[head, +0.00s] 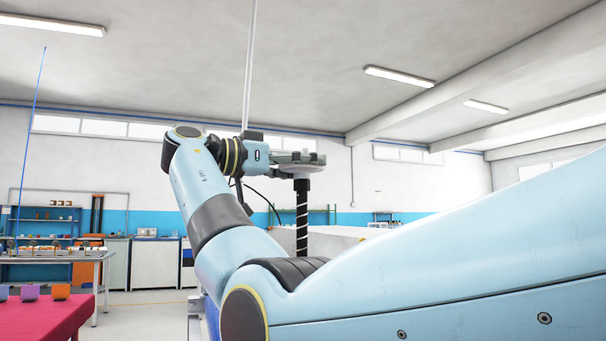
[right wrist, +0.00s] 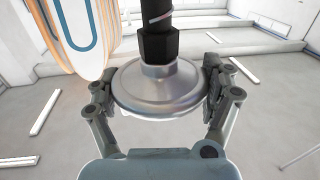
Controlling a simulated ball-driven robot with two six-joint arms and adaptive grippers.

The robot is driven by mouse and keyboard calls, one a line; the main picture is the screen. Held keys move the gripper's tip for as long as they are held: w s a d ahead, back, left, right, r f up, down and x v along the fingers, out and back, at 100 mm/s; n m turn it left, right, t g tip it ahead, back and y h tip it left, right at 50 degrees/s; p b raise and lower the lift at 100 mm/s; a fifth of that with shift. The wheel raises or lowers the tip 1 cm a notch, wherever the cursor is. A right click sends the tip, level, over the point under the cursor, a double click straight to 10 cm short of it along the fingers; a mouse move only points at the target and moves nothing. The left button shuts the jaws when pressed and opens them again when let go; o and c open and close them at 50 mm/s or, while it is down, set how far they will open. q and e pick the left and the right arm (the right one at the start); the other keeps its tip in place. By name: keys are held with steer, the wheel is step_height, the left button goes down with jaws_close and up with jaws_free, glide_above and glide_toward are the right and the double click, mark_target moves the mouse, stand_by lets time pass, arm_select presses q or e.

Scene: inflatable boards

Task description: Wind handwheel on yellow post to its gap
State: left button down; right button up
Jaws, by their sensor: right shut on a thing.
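The handwheel (right wrist: 158,90) is a smooth silver metal disc. In the right wrist view it sits between the two fingers of my right gripper (right wrist: 161,80), which is shut on its rim from both sides. A black hex collar and a dark rod (right wrist: 158,15) with a light spiral stripe run along its axis. In the head view my right gripper (head: 300,158) is at the top end of the upright dark striped rod (head: 302,217), where the fingers cover much of the wheel. No yellow post and no gap can be made out. My left gripper is not in view.
A white board with a blue outline (right wrist: 83,22) stands close beside the rod in the right wrist view. In the head view a red table (head: 40,318) with small coloured blocks is at lower left, and a workbench (head: 60,257) stands behind it. My arm covers the lower right.

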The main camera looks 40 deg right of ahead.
steer(key=shift+r+m+g+y+p, duration=0.2)
steer(key=shift+m+g, duration=0.5)
steer(key=shift+g, duration=0.3)
steer(key=shift+r+m+g+y+p, duration=0.1)
steer(key=shift+r+m+g, duration=0.05)
steer(key=shift+m+g, duration=0.7)
steer(key=shift+g+y, duration=0.3)
steer(key=shift+g, duration=0.25)
steer(key=o, duration=0.8)
steer(key=shift+o, duration=1.1)
steer(key=shift+w+f, duration=0.15)
steer(key=shift+f, duration=0.05)
step_height(320, 180, up, 10)
steer(key=shift+f, duration=0.1)
